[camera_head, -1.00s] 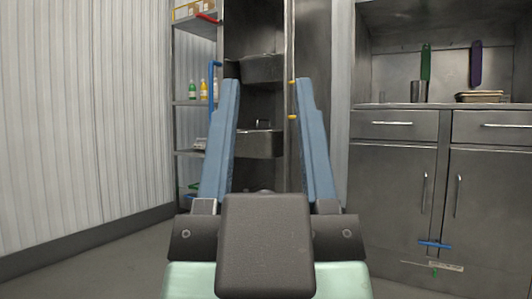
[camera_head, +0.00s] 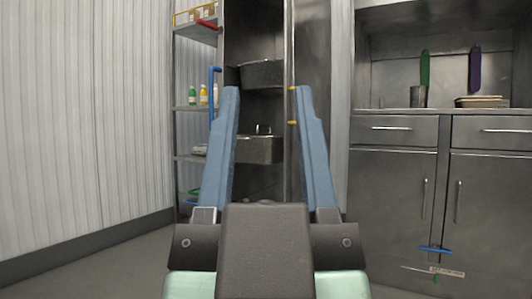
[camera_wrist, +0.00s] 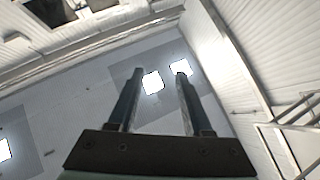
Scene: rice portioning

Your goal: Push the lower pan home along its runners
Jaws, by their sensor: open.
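The lower pan (camera_head: 258,150) is a dark metal pan in the tall open steel cabinet, seen between my fingers in the head view. It appears to stick out toward me. Its runners are too dark to make out. An upper pan (camera_head: 262,74) sits above it. My gripper (camera_head: 266,88) is open and empty, its two blue fingers standing wide apart in front of the cabinet. It does not appear to touch either pan. In the wrist view, my open fingers (camera_wrist: 158,72) point toward the ceiling lights, and neither pan can be made out.
A wire shelf (camera_head: 193,107) with bottles and a blue-handled item stands left of the cabinet. A steel counter (camera_head: 440,111) with drawers and doors is at the right. Two short yellow pieces (camera_head: 292,122) show on the cabinet's right edge. Floor is clear at the left.

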